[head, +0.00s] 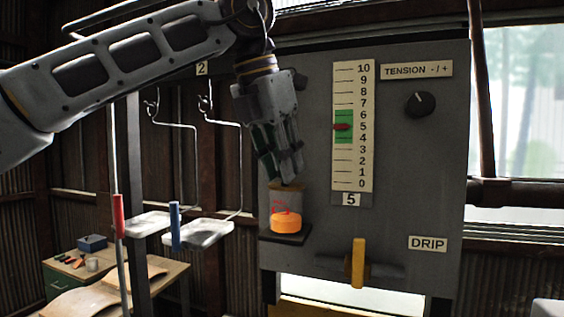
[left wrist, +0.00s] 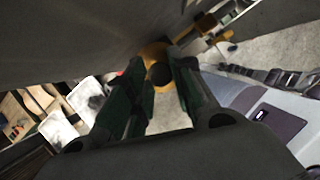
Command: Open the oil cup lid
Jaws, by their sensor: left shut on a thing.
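The oil cup (head: 286,222) has a clear greyish upper part and glowing orange oil at the bottom. It stands upright on a small dark ledge on the grey panel. Its brass-coloured lid (head: 287,186) is on top; in the left wrist view the lid (left wrist: 151,53) is a yellow disc with a dark round knob (left wrist: 159,75). My left gripper (head: 290,178) points down from above the cup, its fingertips at the lid, shut on the knob. The left wrist view shows the fingers (left wrist: 158,84) on both sides of the knob. My right gripper is not in view.
The grey panel (head: 420,170) stands close behind the cup, with a scale (head: 351,125), a black tension dial (head: 420,104) and a yellow lever (head: 358,262). Hanging trays (head: 198,234) and a wooden bench (head: 165,280) are at the left. The space right of the cup is clear.

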